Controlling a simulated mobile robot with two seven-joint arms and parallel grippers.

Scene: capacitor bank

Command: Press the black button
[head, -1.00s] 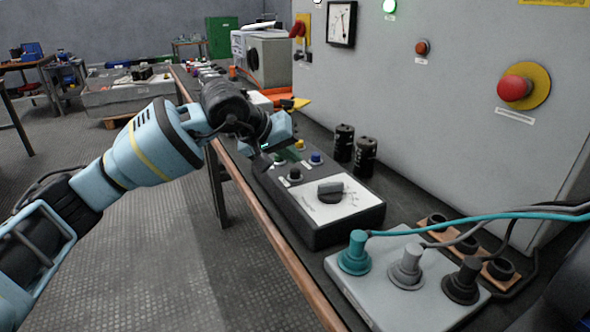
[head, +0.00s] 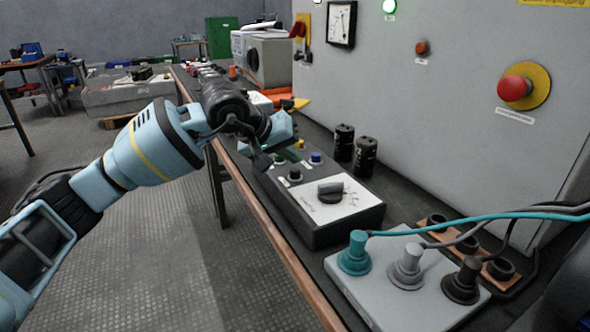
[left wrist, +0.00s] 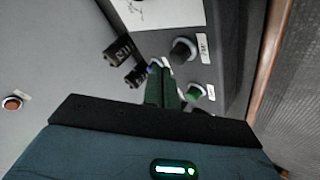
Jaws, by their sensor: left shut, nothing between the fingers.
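The black button (head: 295,175) sits on the dark control box (head: 330,232), in front of the blue button (head: 316,158) and near the white dial plate. In the left wrist view the black button (left wrist: 183,50) has a white label beside it. My right gripper is not in view.
A grey box with teal, grey and black plugs (head: 407,270) stands at the near end of the bench. Two black capacitors (head: 344,143) stand behind the control box. The grey wall panel carries a red emergency button (head: 514,89).

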